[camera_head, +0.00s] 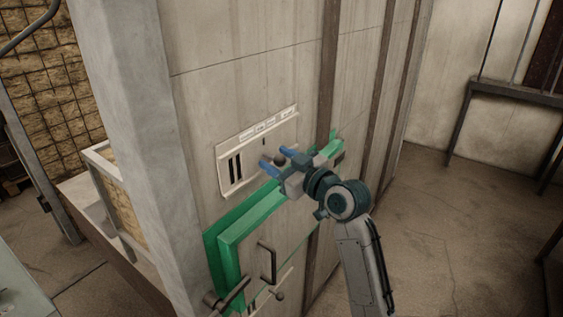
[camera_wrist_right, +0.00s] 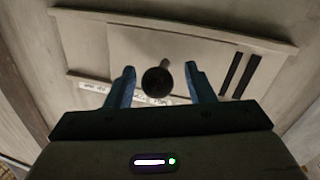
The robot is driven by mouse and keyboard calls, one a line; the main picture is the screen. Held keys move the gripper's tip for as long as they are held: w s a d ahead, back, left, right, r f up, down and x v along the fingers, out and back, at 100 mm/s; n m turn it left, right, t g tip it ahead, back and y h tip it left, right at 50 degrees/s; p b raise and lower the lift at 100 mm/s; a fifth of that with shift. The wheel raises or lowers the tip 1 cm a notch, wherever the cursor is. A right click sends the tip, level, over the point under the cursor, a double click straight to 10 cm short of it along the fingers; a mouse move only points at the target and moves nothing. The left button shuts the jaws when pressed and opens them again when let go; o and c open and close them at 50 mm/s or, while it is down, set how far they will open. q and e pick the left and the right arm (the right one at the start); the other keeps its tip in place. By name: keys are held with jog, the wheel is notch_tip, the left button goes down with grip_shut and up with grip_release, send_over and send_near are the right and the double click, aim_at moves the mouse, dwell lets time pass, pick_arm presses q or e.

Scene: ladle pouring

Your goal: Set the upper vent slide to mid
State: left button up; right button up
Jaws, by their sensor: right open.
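The upper vent (camera_head: 257,148) is a pale panel on the wall above the green door frame. Two dark slots (camera_head: 234,168) show at its left end, and small labels (camera_head: 267,128) run along its top. Its dark round slide knob (camera_head: 279,160) is by my right gripper (camera_head: 276,158). In the right wrist view, the vent (camera_wrist_right: 185,45) appears upside down, with the slots on the right. There the knob (camera_wrist_right: 157,81) shows between the two blue fingers of the open right gripper (camera_wrist_right: 160,75), with gaps on both sides. My left gripper is out of view.
The green-framed door (camera_head: 228,240) with a dark bar handle (camera_head: 268,262) is below the vent. A second knob (camera_head: 279,295) sits low beside it. A dark lever (camera_head: 228,297) sticks out lower left. Open floor (camera_head: 440,220) lies to the right.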

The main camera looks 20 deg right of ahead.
jog(key=b+v, duration=0.3)
jog(key=v, duration=0.7)
jog(key=shift+s+d, duration=0.2)
jog(key=shift+s, duration=0.1)
